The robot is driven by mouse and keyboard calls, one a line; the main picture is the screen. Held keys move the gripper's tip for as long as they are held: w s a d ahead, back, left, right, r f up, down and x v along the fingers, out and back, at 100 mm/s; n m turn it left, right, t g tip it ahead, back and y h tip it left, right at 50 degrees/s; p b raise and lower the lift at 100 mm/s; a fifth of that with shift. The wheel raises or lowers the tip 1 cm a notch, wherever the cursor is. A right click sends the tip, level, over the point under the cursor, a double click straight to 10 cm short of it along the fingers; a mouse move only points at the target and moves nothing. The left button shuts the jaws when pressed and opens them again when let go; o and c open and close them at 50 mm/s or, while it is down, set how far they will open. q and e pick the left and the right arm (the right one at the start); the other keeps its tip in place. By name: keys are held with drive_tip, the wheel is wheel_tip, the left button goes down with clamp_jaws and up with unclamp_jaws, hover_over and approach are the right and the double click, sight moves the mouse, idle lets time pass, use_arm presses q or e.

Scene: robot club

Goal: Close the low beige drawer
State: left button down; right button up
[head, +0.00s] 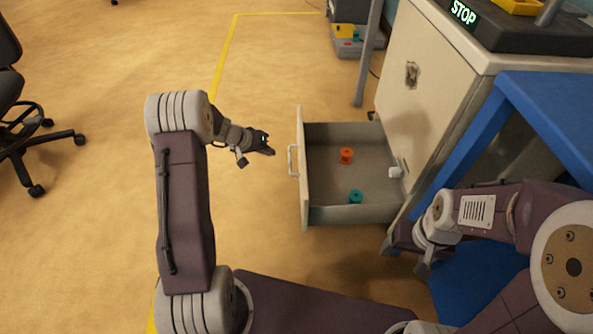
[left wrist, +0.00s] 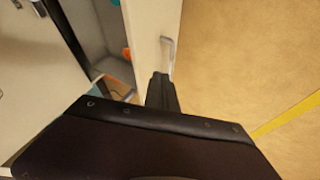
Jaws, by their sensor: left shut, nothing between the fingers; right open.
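The low beige drawer (head: 303,190) stands pulled out from the beige cabinet (head: 420,85), with its front facing left and a pale handle (head: 292,160) on it. An orange spool (head: 346,155), a teal spool (head: 355,197) and a small white piece (head: 395,172) lie inside. My left gripper (head: 270,150) is shut and empty, just left of the drawer front near the handle. In the left wrist view its fingers (left wrist: 161,92) point at the drawer front (left wrist: 150,40), close to the handle (left wrist: 167,52); contact cannot be told. My right gripper (head: 425,265) is at lower right, beside the blue table, open.
A black office chair (head: 20,120) is at far left. The floor left of the drawer is clear, with yellow tape (head: 226,60).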

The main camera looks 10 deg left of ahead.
drive_tip(key=shift+w+f, duration=0.1)
use_arm(q)
drive_tip(key=w+d+f+b, duration=0.6)
drive_tip(key=d+f, duration=0.1)
drive_tip(key=f, duration=0.1)
drive_tip(key=shift+d, duration=0.15)
use_arm(e)
wheel_tip(320, 180, down, 6)
